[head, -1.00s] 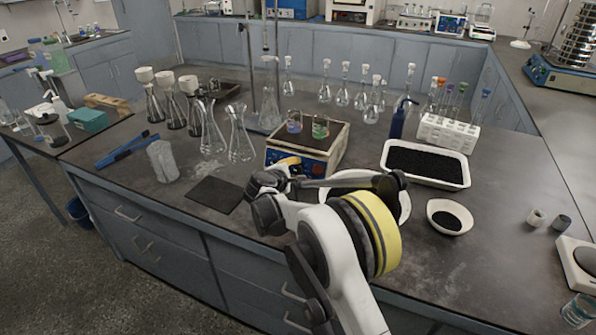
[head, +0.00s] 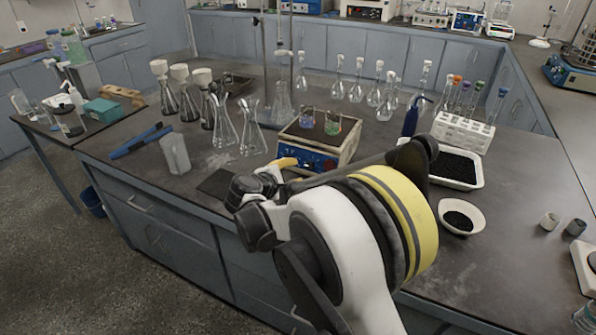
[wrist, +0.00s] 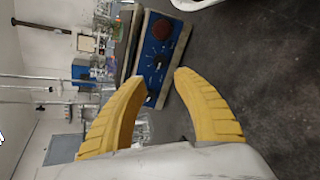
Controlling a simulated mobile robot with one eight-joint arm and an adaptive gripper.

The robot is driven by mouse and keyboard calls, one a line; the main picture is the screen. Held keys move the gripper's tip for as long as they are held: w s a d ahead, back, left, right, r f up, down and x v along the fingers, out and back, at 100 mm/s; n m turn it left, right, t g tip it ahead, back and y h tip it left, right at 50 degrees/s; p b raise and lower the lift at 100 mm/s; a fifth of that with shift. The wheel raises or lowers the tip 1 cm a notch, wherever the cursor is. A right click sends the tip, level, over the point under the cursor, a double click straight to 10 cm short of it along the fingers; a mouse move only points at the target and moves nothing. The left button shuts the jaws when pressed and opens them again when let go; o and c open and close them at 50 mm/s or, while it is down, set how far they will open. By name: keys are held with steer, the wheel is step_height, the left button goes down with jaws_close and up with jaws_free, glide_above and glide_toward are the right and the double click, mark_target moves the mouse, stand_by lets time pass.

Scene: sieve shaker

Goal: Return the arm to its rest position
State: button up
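My gripper (wrist: 160,78) shows in the wrist view as two yellow fingers set apart, with nothing held between them. In the head view its yellow fingers (head: 283,164) show partly, just in front of the stirrer hotplate (head: 322,158) with its blue front panel; the arm hides the rest. In the wrist view the hotplate (wrist: 154,50) lies beyond the fingertips, turned sideways. I cannot tell whether the gripper touches it. My arm is bent over the front edge of the bench, its white and yellow joint large in the picture.
Several glass flasks (head: 251,130) stand left of and behind the hotplate. A white tray of black granules (head: 455,168), a small bowl (head: 461,216) and a tube rack (head: 463,132) are to the right. The sieve shaker (head: 575,72) stands on the far right bench.

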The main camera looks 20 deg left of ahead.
stand_by(0.4)
steer(key=d+r+m+g, duration=0.1)
steer(key=d+r+m, duration=0.3)
steer(key=d, duration=0.5)
steer(key=d+r+m+g, duration=0.2)
steer(key=d+r, duration=0.3)
steer(key=d, duration=0.4)
steer(key=s+d+r+m+g, duration=0.1)
steer(key=s+d+r+m, duration=0.15)
steer(key=d, duration=0.55)
steer(key=s+d+r+m+g, duration=0.1)
steer(key=s+d+r+m, duration=0.2)
steer(key=d, duration=0.4)
steer(key=s+d+f+m, duration=0.1)
steer(key=s+d+m, duration=0.2)
steer(key=s+d, duration=0.2)
steer(key=s+d+f+m+y, duration=0.1)
steer(key=s+d+m, duration=0.3)
steer(key=s, duration=0.7)
steer(key=s+d+f+m+g, duration=0.1)
steer(key=s+d+f+m, duration=0.1)
steer(key=s+d+m, duration=0.2)
steer(key=s+d, duration=0.2)
steer(key=s, duration=0.2)
steer(key=shift+s+d+f, duration=0.15)
steer(key=shift+s+f, duration=0.15)
steer(key=shift+f, duration=0.05)
